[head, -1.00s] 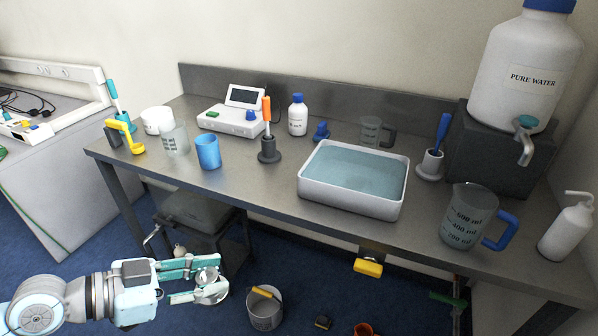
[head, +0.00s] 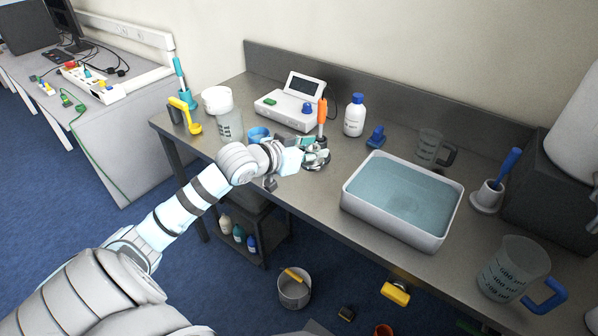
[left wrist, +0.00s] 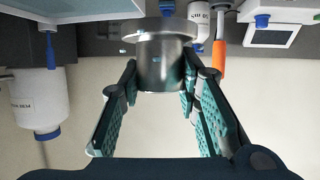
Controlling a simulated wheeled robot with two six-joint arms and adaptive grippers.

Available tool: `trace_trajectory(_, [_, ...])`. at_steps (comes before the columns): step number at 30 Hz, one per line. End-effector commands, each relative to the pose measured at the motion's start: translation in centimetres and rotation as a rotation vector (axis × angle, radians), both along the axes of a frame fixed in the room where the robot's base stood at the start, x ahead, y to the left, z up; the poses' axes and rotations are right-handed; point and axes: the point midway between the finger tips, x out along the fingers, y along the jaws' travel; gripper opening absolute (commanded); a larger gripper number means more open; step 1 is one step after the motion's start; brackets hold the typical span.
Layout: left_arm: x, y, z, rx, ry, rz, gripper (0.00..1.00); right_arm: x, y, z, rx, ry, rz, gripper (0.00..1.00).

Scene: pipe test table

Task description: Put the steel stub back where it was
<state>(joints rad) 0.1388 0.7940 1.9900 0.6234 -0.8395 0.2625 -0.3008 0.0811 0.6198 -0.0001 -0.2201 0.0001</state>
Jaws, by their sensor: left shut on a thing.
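The steel stub (left wrist: 163,66) is a short shiny metal cylinder with a wide flange. It sits between the two teal-padded fingers of my left gripper (left wrist: 160,80) in the left wrist view. In the head view my left gripper (head: 306,148) reaches over the front part of the steel table (head: 310,192). The stub (head: 317,161) shows partly there, in front of the orange-handled tool (head: 322,113). I cannot tell whether the stub touches the table. My right gripper is not in view.
A blue cup (head: 258,134) is partly hidden behind my left arm. A white basin of water (head: 402,222) stands to the right, a white bottle (head: 354,115) and a device with a screen (head: 290,107) behind. A bucket (head: 294,292) is on the floor.

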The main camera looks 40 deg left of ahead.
Motion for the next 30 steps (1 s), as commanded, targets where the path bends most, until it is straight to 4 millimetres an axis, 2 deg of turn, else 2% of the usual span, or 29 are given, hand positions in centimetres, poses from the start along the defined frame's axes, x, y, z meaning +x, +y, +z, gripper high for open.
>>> trace_trajectory(1, [1.2,1.5,2.5,-0.007,-0.006,0.102,0.00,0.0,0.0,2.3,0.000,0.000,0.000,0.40])
trace_trajectory(3, [2.4,3.6,3.5,-0.010,-0.003,0.245,0.00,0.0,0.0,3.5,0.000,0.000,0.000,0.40])
trace_trajectory(8, [3.4,6.5,4.9,-0.005,0.001,0.463,0.00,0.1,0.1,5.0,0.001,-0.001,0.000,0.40])
trace_trajectory(11, [3.6,7.2,4.3,0.000,0.004,0.523,0.00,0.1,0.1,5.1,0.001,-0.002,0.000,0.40])
trace_trajectory(14, [3.5,7.3,1.5,0.002,0.008,0.532,0.00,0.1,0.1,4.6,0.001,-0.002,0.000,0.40])
trace_trajectory(21, [3.5,7.2,-8.1,0.004,0.008,0.529,0.00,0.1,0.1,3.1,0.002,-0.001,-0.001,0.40])
trace_trajectory(24, [3.5,7.2,-10.5,0.005,0.003,0.527,0.00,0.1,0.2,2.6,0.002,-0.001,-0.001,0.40])
trace_trajectory(30, [3.5,7.2,-13.8,0.006,0.002,0.527,0.00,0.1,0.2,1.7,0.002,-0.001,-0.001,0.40])
